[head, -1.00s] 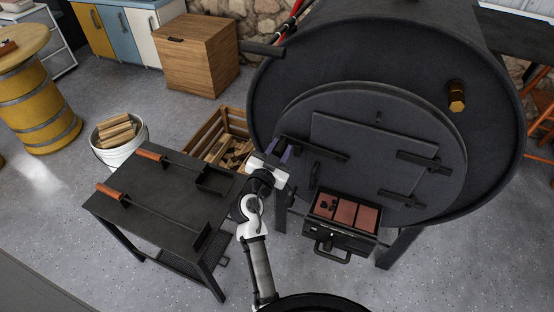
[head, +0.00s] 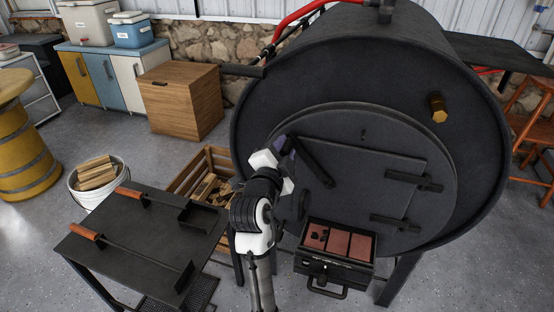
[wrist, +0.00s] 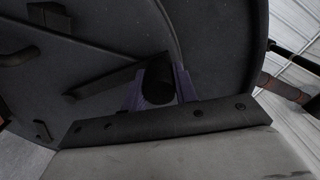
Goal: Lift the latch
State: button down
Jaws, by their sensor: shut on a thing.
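The latch (head: 313,164) is a dark bar on the round front of the black barrel stove, at the left of the door (head: 365,170). In the head view it slopes steeply, with its upper left end at my gripper (head: 284,148). In the wrist view the purple fingers of my gripper (wrist: 160,88) stand on both sides of the latch's dark round handle (wrist: 158,80), shut on it. The latch bar (wrist: 105,82) runs off to the left from there. My wrist hides part of the stove front in the head view.
An ash drawer (head: 340,243) with a handle stands open below the door. A metal side table (head: 135,240) with tools stands at the left. A wooden crate of firewood (head: 190,178) is behind my arm. Door hinges (head: 415,181) are on the right.

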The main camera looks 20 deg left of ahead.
jog(key=shift+d+r+m, duration=0.4)
jog(key=shift+d+r, duration=0.05)
jog(key=shift+r, duration=0.15)
jog(key=c, duration=1.1)
grip_release()
jog(key=shift+d, duration=0.1)
jog(key=shift+s+f, duration=0.2)
jog(key=shift+s, duration=0.15)
jog(key=shift+s+a+p, duration=0.15)
jog(key=shift+s+p, duration=1.7)
jog(key=shift+s, duration=1.45)
jog(key=shift+s+a+p, duration=0.15)
jog(key=shift+s+p, duration=1.7)
jog(key=shift+s, duration=1.4)
